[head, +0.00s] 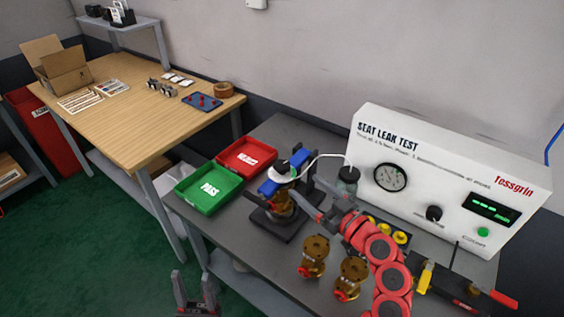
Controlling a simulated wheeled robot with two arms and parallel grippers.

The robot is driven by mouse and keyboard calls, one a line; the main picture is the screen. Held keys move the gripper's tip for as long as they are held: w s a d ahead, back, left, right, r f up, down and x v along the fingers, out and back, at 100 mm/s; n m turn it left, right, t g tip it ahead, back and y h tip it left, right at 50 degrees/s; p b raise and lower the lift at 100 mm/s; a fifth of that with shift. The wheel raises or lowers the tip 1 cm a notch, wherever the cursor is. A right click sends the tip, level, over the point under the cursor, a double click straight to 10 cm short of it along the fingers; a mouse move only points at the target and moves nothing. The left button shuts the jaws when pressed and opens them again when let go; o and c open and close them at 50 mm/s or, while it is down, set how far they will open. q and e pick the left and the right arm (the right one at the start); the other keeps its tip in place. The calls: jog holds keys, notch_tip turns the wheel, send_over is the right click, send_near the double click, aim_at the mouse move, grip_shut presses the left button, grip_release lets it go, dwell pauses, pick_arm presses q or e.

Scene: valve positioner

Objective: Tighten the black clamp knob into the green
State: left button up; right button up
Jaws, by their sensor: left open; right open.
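The clamp fixture (275,222) stands on the grey bench, with a blue clamp (268,187) and a white round cap on top. A brass valve body (283,204) sits inside it. A small dark part (284,166) above the cap may be the black clamp knob; it is too small to be sure. Some green shows at the cap, but no scale can be read. My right gripper (309,199) is open just right of the fixture, pointing at it; contact cannot be told. My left gripper (193,291) is open and empty at the bottom, off the bench front.
The white seat leak tester (443,180) stands behind, with a white hose to the fixture. Two brass valves (314,257) stand in front. Green PASS (209,189) and red (246,157) trays lie left. A wooden table (130,100) is further back.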

aim_at(283, 172)
jog(key=p+x, duration=0.3)
jog(key=x, duration=0.8)
grip_shut()
jog(key=shift+f+m+t+h, duration=0.1)
jog(key=shift+m+t+h, duration=0.2)
jog(key=shift+h, duration=0.1)
jog(key=shift+a+h, duration=0.1)
jog(key=shift+h, duration=0.2)
jog(key=shift+r+m+t+h+p, duration=0.25)
jog(key=shift+m+t+h+p, duration=0.3)
jog(key=shift+m+t+h, duration=0.25)
jog(key=m+h+p, duration=0.1)
jog(key=h+p, duration=0.1)
jog(key=p, duration=0.1)
jog(key=m+t+h+p, duration=0.1)
jog(key=m+h+p, duration=0.1)
jog(key=h+p, duration=0.1)
jog(key=shift+m+t+p, duration=0.3)
jog(key=shift+p, duration=0.1)
jog(key=shift+f+m+h+p, duration=0.15)
jog(key=shift+m+h+p, duration=0.15)
jog(key=shift+h+p, duration=0.3)
